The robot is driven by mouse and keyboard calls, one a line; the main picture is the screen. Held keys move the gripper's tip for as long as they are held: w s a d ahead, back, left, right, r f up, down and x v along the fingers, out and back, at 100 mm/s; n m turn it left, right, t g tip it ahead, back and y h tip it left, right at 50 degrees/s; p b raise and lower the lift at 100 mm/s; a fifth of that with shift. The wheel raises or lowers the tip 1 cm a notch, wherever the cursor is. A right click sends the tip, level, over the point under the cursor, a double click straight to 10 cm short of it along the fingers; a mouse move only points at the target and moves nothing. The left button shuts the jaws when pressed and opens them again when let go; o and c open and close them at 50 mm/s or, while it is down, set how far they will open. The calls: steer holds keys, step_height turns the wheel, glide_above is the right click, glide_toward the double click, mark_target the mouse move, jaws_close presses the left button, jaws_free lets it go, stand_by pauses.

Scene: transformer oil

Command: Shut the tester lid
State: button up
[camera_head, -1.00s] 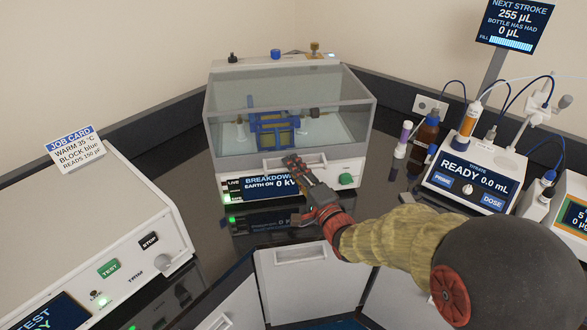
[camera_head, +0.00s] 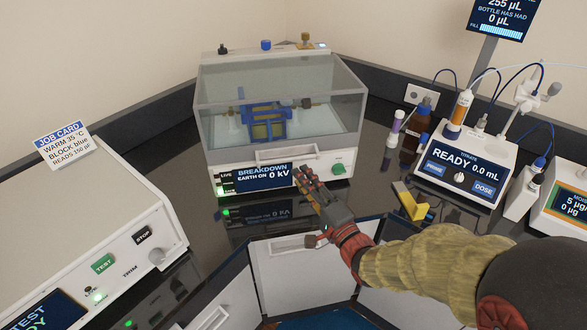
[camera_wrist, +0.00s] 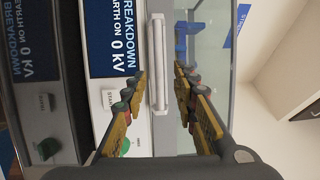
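The tester (camera_head: 330,168) stands at the back of the bench, its display reading "BREAKDOWN EARTH ON 0 kV". Its clear lid (camera_head: 240,118) looks lowered over the chamber; whether it is fully seated I cannot tell. A blue block (camera_head: 264,122) shows inside through the clear walls. A pale handle bar (camera_head: 287,153) runs along the front above the display; it also shows in the wrist view (camera_wrist: 158,60). My gripper (camera_head: 304,172) is just in front of the tester, right of the display. In the wrist view its fingers (camera_wrist: 160,85) are apart, with nothing held between them.
A beige unit with TEST and STOP buttons (camera_head: 85,220) stands at left, a job card (camera_head: 62,144) on it. A yellow object (camera_head: 412,203) lies near my arm.

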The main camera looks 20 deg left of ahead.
steer(key=shift+v, duration=1.4)
steer(key=d+r+n+h, duration=0.35)
steer(key=d+h, duration=0.75)
steer(key=d, duration=0.9)
steer(key=s+d+n+g+h, duration=0.1)
steer(key=s+d, duration=0.4)
steer(key=s, duration=0.6)
steer(key=s+d+n+g+h, duration=0.1)
steer(key=s+d+n+g, duration=0.3)
steer(key=s, duration=0.8)
steer(key=shift+s+d+g+h, duration=0.35)
steer(key=shift+d+g, duration=0.3)
steer(key=shift+g, duration=0.55)
steer(key=shift+f, duration=0.1)
